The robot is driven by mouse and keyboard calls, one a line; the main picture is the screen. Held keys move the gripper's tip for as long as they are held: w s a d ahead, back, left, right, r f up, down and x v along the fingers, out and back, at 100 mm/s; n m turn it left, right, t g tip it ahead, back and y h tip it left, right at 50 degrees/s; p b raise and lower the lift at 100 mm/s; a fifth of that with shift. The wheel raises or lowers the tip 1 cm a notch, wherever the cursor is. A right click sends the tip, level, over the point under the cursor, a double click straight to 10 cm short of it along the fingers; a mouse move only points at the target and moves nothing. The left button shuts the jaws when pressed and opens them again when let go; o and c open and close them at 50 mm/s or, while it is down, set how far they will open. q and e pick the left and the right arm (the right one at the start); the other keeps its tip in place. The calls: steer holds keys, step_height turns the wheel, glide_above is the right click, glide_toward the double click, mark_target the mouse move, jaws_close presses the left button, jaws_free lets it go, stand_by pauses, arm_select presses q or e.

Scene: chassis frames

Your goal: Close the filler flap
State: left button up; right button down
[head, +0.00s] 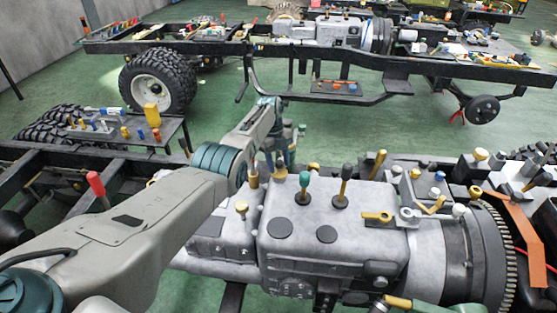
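My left arm reaches in from the left across the near chassis. Its gripper (284,152) points down behind the grey gearbox housing (335,258), near a yellow-topped knob (279,176). Its fingers are small and partly hidden by the wrist and knobs, so I cannot tell whether they are open or shut, or touching anything. I cannot clearly pick out the filler flap. A yellow lever (377,216) lies on the right part of the housing top, beside a grey bracket (407,212). My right gripper is not clearly in view.
Knobbed levers, one with a green knob (305,181), stand on the housing. A toothed flywheel (490,255) and an orange strip (520,235) are at the right. A tray of small parts (150,133) is at the left. Green floor (225,105) separates the second chassis (215,48).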

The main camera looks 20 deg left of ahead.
arm_select(q)
steer(key=shift+w+r, duration=0.1)
steer(key=shift+a+r, duration=0.15)
steer(key=shift+r, duration=0.3)
steer(key=b+v, duration=0.3)
steer(key=v, duration=0.7)
